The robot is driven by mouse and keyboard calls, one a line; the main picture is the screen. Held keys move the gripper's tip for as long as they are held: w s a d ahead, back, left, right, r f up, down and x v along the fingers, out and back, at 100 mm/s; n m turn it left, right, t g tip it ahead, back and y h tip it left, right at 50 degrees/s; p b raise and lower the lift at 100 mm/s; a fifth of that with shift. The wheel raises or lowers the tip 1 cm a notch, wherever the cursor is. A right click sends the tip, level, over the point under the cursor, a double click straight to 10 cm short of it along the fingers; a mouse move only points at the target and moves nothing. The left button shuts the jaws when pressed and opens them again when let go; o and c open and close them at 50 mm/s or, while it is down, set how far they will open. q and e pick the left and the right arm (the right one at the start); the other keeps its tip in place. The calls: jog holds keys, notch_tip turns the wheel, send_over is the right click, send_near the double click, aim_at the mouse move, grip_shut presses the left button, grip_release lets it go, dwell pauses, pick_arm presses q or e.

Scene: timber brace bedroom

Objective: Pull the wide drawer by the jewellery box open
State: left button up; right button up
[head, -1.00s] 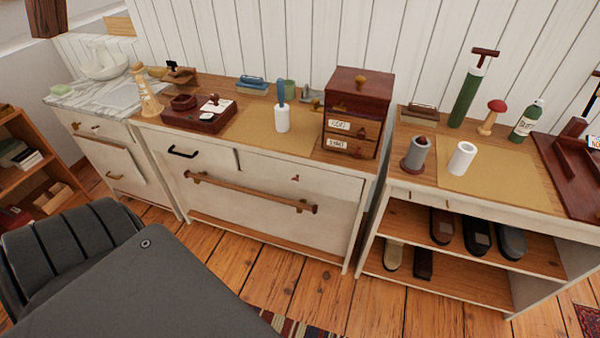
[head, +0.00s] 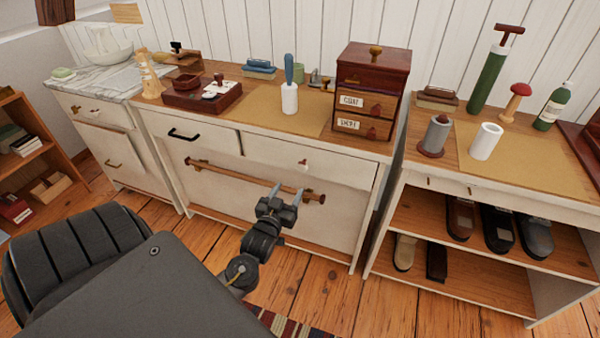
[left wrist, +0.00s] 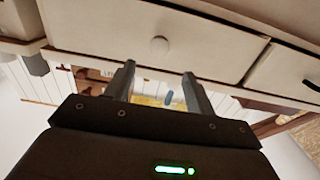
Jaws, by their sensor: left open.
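The wide drawer (head: 330,168) is in the white cabinet, below the dark red jewellery box (head: 374,62). Its pale front looks flush with the cabinet, and it has one small round knob (head: 303,164). My left gripper (head: 286,189) is open and empty, below the knob in the head view and in front of the cabinet, apart from the drawer. In the left wrist view, which looks upside down, the drawer front (left wrist: 110,30) and knob (left wrist: 159,46) show beyond the tips of my left gripper (left wrist: 159,70). My right gripper is not in view.
A wooden rail (head: 245,179) runs across the cabinet below the drawers. A narrower drawer with a black handle (head: 184,135) is to the left. A shoe shelf (head: 470,255) stands right of the cabinet.

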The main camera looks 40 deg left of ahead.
aim_at(301, 169)
pick_arm(q)
jog(key=x, duration=1)
jog(key=shift+w+a+f, duration=0.1)
jog(key=shift+w+a, duration=0.05)
jog(key=shift+w, duration=0.2)
jog(key=shift+c, duration=0.3)
grip_shut()
